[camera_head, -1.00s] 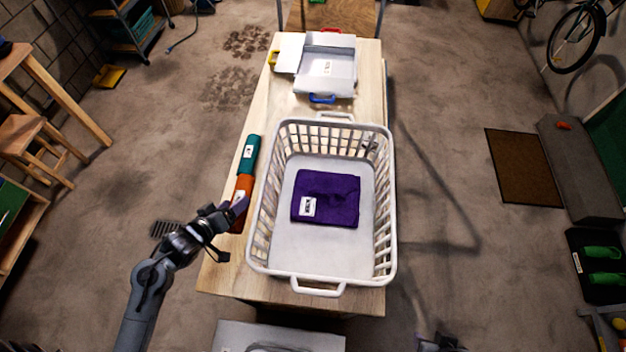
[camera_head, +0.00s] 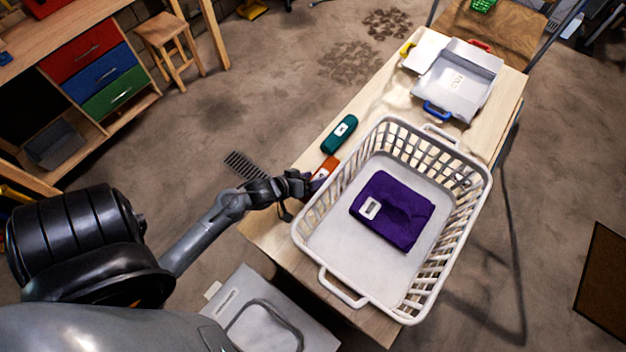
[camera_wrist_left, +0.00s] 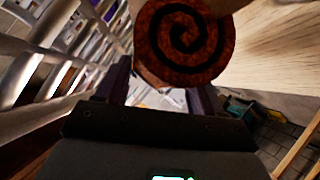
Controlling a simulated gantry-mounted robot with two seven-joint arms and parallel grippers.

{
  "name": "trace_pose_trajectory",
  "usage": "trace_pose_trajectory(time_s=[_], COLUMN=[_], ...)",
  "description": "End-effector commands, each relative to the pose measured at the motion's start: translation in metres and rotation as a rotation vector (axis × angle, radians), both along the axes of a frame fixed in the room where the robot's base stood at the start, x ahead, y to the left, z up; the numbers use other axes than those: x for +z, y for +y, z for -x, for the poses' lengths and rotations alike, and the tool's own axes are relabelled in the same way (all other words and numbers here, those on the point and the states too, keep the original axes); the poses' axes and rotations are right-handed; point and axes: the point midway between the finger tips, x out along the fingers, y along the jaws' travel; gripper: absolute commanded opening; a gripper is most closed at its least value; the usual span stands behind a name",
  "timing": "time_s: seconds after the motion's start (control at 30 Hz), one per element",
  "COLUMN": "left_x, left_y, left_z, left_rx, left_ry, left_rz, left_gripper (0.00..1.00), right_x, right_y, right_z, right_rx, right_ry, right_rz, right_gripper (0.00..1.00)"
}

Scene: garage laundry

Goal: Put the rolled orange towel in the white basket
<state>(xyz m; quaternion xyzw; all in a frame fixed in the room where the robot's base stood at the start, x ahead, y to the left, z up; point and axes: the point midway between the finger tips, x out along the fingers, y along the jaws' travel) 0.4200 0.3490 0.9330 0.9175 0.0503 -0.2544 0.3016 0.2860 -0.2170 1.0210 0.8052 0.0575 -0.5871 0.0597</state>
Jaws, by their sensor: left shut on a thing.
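The rolled orange towel (camera_head: 327,168) lies along the left side of the white basket (camera_head: 350,240), partly hidden by my left gripper (camera_head: 311,187). In the left wrist view the towel's end (camera_wrist_left: 185,42) shows an orange and dark spiral. It sits at the fingers of my left gripper (camera_wrist_left: 160,88), which is shut on it. The basket's slatted wall (camera_wrist_left: 42,60) stands close on the left there. The basket is on the wooden table and holds a folded purple cloth with a white label (camera_head: 395,210). My right gripper is not in view.
A rolled teal towel (camera_head: 339,134) lies just beyond the orange one on the table (camera_head: 270,235). A white tray with coloured handles (camera_head: 458,82) stands at the far end. A grey lidded box (camera_head: 265,315) is below the table's near edge.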

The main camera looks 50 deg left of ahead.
Motion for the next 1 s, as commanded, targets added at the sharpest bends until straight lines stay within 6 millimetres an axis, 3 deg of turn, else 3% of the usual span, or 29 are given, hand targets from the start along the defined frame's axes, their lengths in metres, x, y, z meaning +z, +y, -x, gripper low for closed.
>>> trace_pose_trajectory(time_s=[0.2, 0.63, 0.67, 0.7, 0.8, 1.0], left_x=[-0.023, -0.028, -0.028, -0.028, -0.028, -0.028], left_y=[0.000, 0.000, 0.000, 0.000, 0.000, 0.000], left_z=[0.000, 0.000, 0.000, 0.000, 0.000, 0.000], left_rx=[0.000, 0.000, 0.000, 0.000, 0.000, 0.000], left_ry=[-0.001, -0.001, 0.000, 0.000, 0.000, 0.000], left_rz=[0.000, 0.000, 0.000, 0.000, 0.000, 0.000], left_gripper=[0.29, 0.29, 0.72, 0.78, 0.93, 0.93], right_x=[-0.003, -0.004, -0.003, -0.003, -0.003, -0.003], right_y=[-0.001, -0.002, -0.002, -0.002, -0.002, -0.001], right_z=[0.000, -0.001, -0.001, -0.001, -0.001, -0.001], right_rx=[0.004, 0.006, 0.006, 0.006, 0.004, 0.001], right_ry=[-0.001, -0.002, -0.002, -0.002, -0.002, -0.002], right_rz=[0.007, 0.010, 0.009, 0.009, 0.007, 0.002], right_gripper=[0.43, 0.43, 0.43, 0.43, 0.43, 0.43])
